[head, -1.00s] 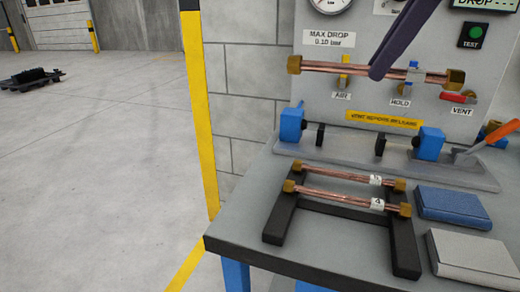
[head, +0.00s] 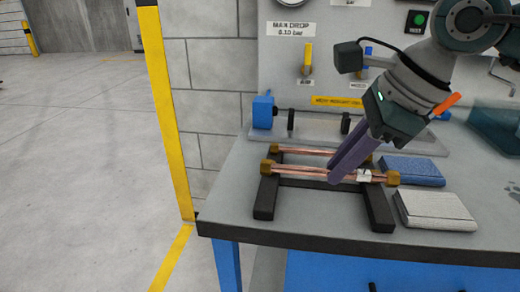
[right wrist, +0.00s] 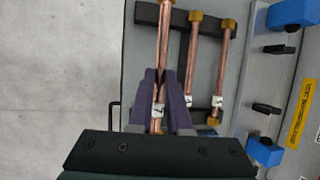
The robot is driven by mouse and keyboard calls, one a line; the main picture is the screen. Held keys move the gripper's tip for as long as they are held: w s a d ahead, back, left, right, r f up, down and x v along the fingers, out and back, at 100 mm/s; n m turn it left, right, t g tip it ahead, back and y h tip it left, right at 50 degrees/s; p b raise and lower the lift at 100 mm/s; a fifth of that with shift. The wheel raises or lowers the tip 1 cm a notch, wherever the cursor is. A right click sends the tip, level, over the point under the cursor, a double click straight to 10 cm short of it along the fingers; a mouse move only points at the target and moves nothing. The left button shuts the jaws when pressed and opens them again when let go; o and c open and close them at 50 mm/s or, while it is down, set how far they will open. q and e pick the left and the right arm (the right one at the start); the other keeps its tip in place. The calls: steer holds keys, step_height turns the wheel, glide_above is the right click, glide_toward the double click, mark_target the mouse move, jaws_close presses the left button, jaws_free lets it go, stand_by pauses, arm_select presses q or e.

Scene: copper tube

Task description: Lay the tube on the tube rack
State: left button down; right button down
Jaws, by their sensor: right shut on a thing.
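My right gripper (head: 338,178) is shut on a copper tube (right wrist: 163,50) with brass ends and a white label, gripping it near the label. In the head view the held tube lies level across the front of the black tube rack (head: 378,210). It overlaps the front racked tube there, and I cannot tell whether it touches the rack. The right wrist view shows two labelled copper tubes beside it on the rack, a nearer one (right wrist: 191,65) and a farther one (right wrist: 222,65). The farther one also shows in the head view (head: 308,152). My left gripper is not in view.
Behind the rack is a test panel (head: 275,60) with a blue clamp block (head: 262,112). The bench's left front corner is clear.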

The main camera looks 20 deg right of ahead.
step_height(320, 180, down, 4)
steer(key=shift+f, duration=0.2)
